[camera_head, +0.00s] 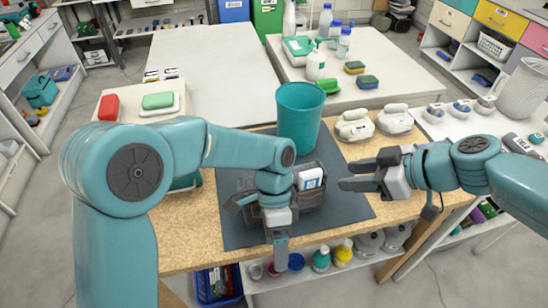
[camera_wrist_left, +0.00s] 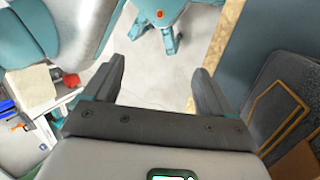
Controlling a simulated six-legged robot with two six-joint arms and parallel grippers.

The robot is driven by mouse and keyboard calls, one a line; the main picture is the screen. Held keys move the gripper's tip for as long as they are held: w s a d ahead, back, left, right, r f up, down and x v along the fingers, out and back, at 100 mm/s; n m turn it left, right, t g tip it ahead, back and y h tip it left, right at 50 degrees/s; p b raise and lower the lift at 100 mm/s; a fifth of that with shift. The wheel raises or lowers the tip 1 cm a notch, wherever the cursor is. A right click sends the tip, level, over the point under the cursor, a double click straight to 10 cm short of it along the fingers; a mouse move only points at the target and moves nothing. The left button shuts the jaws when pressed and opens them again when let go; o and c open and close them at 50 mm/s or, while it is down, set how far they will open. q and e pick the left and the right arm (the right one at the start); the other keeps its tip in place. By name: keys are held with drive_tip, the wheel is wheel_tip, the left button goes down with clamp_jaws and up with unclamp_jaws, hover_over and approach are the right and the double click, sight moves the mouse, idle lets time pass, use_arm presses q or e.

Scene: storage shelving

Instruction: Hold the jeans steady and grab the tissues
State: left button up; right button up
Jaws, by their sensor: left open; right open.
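The dark jeans (camera_head: 315,197) lie on the grey mat in the head view, partly behind my left arm. In the left wrist view the jeans (camera_wrist_left: 275,115) show at the right as dark cloth with tan stitching. A small white and blue pack, seemingly the tissues (camera_head: 310,180), sits at the jeans, its lower part hidden. My left gripper (camera_head: 278,240) is open near the mat's front edge, beside the jeans; its fingers show empty in the left wrist view (camera_wrist_left: 160,85). My right gripper (camera_head: 352,176) is open and empty, to the right of the tissues, fingers pointing left.
The mat's front right part is clear.

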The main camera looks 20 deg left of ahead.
use_arm(q)
drive_tip(key=w+a+r+n+t+y, duration=0.1)
drive_tip(key=w+a+r+t, duration=0.15)
drive_tip(key=w+r, duration=0.5)
drive_tip(key=w+a+r+t+y, duration=0.1)
drive_tip(key=w+a+r+t, duration=0.3)
drive_tip(key=r, duration=0.6)
drive_tip(key=shift+g, duration=0.55)
drive_tip(key=f, duration=0.5)
drive_tip(key=w+d+f, duration=0.1)
drive_tip(key=f, duration=0.4)
drive_tip(key=d+f, duration=0.1)
drive_tip(key=f, duration=0.5)
drive_tip(key=shift+w, duration=0.15)
